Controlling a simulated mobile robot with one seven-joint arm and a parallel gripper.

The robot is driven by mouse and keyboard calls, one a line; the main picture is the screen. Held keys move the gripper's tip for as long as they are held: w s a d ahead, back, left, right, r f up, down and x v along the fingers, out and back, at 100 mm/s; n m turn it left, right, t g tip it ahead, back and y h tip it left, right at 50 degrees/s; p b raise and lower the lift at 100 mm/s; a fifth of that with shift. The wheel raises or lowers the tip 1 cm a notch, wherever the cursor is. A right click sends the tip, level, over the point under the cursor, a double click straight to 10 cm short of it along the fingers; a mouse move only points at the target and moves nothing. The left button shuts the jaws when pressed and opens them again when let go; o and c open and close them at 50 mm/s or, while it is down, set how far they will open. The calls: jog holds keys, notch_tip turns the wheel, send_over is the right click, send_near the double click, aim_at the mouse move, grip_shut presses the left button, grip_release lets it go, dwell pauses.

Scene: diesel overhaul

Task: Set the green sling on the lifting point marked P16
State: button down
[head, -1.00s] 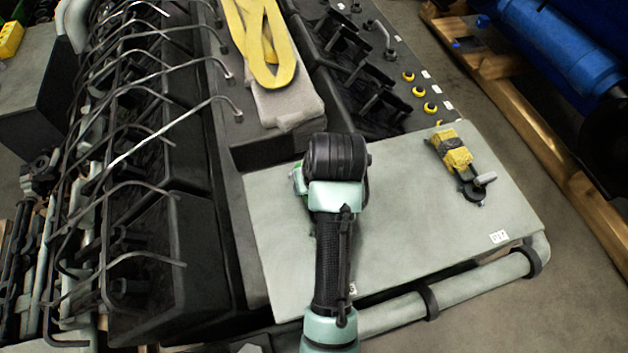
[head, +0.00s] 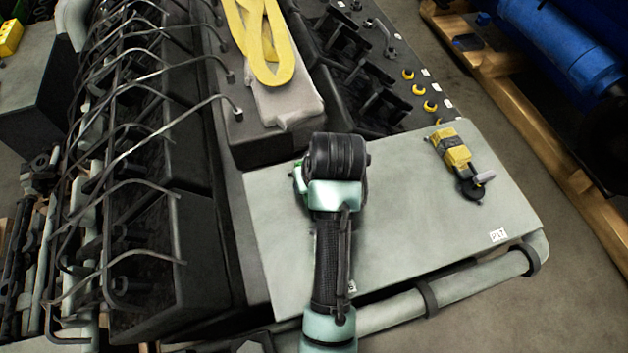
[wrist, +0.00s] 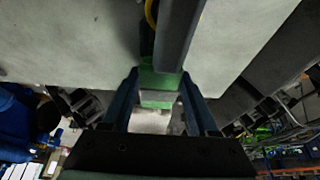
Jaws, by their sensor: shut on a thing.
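My gripper (wrist: 161,85) is shut on the green sling (wrist: 160,82) in the wrist view. Only a short green piece of the sling shows between the two dark fingers. In the head view a small bit of the green sling (head: 298,178) shows at the left of my wrist, above the pale flat cover; my arm hides the rest and the fingers. A white label (head: 498,236) sits near the cover's front right corner, too small to read surely. Another label (head: 352,286) is partly hidden by my arm. I cannot tell which point is P16.
A yellow sling (head: 262,45) lies on a pale block behind. A yellow and black tool (head: 457,158) lies on the cover (head: 415,225) at right. Thin bent pipes (head: 150,145) rise at left. A thick pale pipe (head: 470,288) runs along the cover's front.

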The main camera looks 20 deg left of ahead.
jog(key=shift+f+b, duration=0.35)
jog(key=shift+f, duration=0.4)
dwell(0.5)
jog(key=shift+c, duration=0.5)
grip_release()
jog(key=shift+f, duration=0.1)
jog(key=shift+p+v, duration=1.1)
jog(key=shift+v, duration=5.5)
